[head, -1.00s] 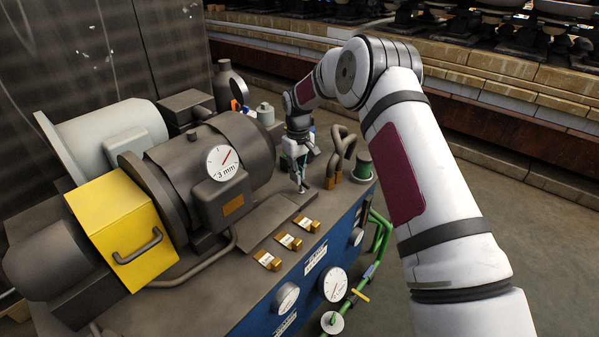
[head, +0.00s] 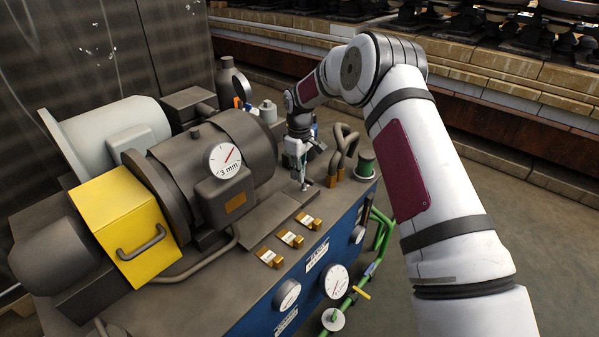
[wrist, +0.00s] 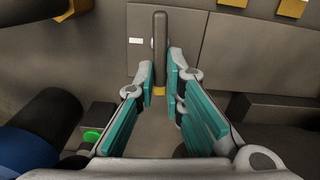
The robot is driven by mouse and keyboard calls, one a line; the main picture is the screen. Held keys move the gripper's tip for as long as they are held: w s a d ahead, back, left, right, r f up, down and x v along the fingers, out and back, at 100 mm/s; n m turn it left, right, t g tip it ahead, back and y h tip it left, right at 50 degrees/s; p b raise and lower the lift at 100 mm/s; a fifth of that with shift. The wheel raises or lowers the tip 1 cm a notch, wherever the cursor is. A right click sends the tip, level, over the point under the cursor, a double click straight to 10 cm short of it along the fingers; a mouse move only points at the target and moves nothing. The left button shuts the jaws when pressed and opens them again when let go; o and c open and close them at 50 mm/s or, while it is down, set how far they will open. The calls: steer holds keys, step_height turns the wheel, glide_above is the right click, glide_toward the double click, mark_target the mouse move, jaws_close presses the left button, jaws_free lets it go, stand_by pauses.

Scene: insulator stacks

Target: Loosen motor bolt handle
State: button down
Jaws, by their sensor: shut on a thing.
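The bolt handle is a dark grey upright-looking rod (wrist: 160,40) at the top middle of the wrist view. A small yellow part shows at its lower end. My gripper (wrist: 160,76) has its teal-padded fingertips on both sides of the rod and is shut on it. In the head view my gripper (head: 303,176) points down at the machine deck, beside the dark motor (head: 232,150). The handle is too small to make out there.
Three brass blocks (head: 291,239) line the deck's front edge. Bent pipes (head: 343,150) and a green cylinder (head: 365,164) stand right of my gripper. A yellow box with a handle (head: 125,225) is at left. Gauges (head: 335,282) and green hoses are on the blue front.

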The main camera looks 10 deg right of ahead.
steer(key=c, duration=1.7)
jaws_free()
step_height(320, 180, up, 12)
